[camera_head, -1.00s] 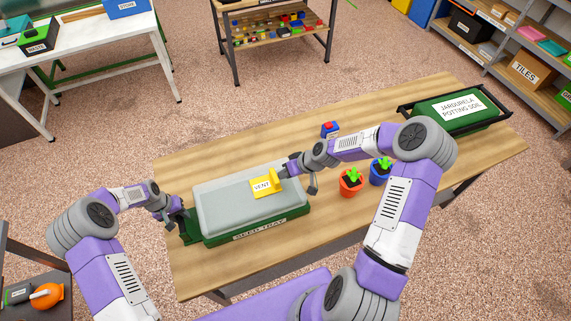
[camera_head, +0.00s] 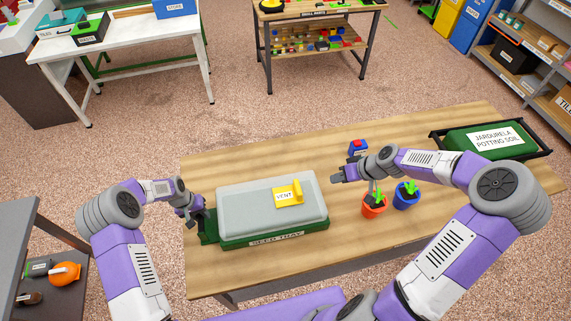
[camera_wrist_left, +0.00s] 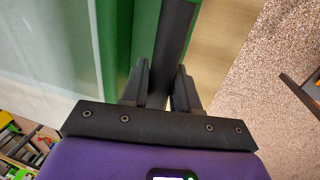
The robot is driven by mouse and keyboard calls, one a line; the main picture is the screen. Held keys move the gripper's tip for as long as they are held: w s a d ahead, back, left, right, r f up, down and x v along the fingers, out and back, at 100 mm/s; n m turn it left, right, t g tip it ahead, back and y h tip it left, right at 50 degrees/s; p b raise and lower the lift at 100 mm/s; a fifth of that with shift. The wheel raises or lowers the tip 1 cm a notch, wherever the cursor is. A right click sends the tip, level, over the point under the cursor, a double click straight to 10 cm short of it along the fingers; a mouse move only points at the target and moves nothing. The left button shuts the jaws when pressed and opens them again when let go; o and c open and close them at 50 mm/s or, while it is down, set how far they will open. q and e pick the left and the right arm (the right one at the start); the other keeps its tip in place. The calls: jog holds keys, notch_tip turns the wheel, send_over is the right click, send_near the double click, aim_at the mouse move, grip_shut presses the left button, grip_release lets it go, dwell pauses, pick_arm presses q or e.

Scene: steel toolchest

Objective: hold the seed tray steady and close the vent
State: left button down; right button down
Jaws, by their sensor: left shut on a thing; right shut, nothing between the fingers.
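The green seed tray (camera_head: 234,244) stands on the wooden table with a translucent grey lid (camera_head: 245,208) over it. The yellow vent (camera_head: 287,195), labelled VENT, lies on the right part of the lid, its raised tab at the right end. I cannot tell from here whether its opening is covered. My left gripper (camera_head: 201,220) is at the tray's left end, shut on a dark bar-like handle (camera_wrist_left: 175,45), which shows between the fingers in the left wrist view (camera_wrist_left: 161,85). My right gripper (camera_head: 335,178) is shut and empty, in the air right of the lid, apart from the vent.
A red pot (camera_head: 374,206) and a blue pot (camera_head: 405,198) with plants stand below my right forearm. A blue box with a red top (camera_head: 358,147) stands behind it. A potting soil bag (camera_head: 485,138) in a black-railed holder occupies the far right. The table's middle back is clear.

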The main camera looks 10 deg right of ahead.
pick_arm(q)
jog(key=shift+s+f, duration=0.15)
jog(key=c, duration=0.8)
grip_release()
jog(key=shift+w+a, duration=0.1)
jog(key=shift+w, duration=0.1)
jog(key=shift+o, duration=0.2)
jog(key=shift+r, duration=0.2)
notch_tip(320, 180, up, 12)
jog(key=a, duration=0.2)
jog(key=shift+f, duration=0.2)
jog(key=shift+a, duration=0.15)
